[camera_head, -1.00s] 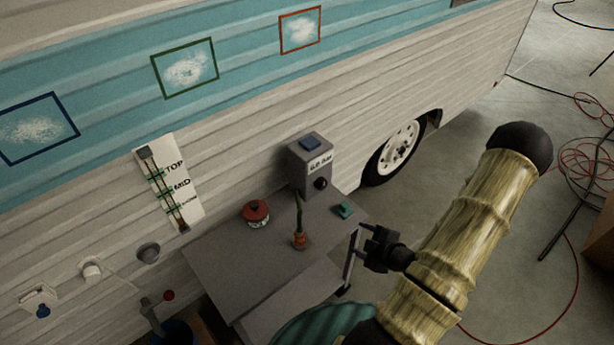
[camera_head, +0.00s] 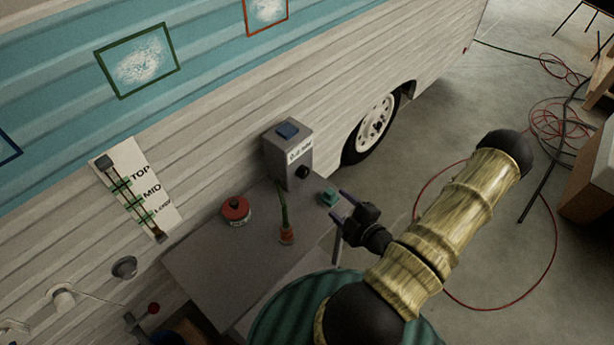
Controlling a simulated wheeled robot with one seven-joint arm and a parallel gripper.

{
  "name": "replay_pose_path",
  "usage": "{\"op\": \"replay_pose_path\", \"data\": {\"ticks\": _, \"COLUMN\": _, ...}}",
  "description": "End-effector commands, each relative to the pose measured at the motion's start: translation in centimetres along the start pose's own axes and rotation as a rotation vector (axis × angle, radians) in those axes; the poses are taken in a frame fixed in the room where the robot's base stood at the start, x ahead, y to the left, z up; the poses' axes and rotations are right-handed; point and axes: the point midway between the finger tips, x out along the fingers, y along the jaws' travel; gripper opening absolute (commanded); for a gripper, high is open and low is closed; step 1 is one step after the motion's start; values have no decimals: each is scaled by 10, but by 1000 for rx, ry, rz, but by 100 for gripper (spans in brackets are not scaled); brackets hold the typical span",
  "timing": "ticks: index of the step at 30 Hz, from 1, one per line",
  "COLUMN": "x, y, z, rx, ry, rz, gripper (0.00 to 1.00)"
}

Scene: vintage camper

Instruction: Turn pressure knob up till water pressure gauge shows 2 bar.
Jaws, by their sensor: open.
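The grey control box (camera_head: 286,150) stands at the back of the small grey table, against the camper wall. It has a blue square on top and a white label (camera_head: 300,152) on its front; the label reads about 0.0 bar, but the digits are too small to be sure. A black round knob (camera_head: 302,172) sits on its front, below the label. My gripper (camera_head: 342,203) is open and empty, to the right of and nearer than the box, apart from the knob. Its fingers point up and left, close to the green item in the picture.
On the grey table (camera_head: 215,265) stand a red-lidded pot (camera_head: 235,210), an orange pot with a green stalk (camera_head: 286,235) and a small green item (camera_head: 328,196). Red hoses lie on the floor at right.

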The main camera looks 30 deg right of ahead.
Motion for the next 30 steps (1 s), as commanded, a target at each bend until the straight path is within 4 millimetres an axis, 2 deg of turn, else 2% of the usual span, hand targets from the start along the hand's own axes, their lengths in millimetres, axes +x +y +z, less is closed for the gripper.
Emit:
{"op": "replay_pose_path", "data": {"ticks": 11, "x": 42, "y": -2, "z": 8, "rx": -1, "ry": -9, "rz": 7, "gripper": 58}}
{"op": "replay_pose_path", "data": {"ticks": 21, "x": 79, "y": -4, "z": 4, "rx": -1, "ry": -2, "rz": 3, "gripper": 58}}
{"op": "replay_pose_path", "data": {"ticks": 30, "x": 98, "y": -4, "z": 4, "rx": -3, "ry": -1, "rz": 2, "gripper": 58}}
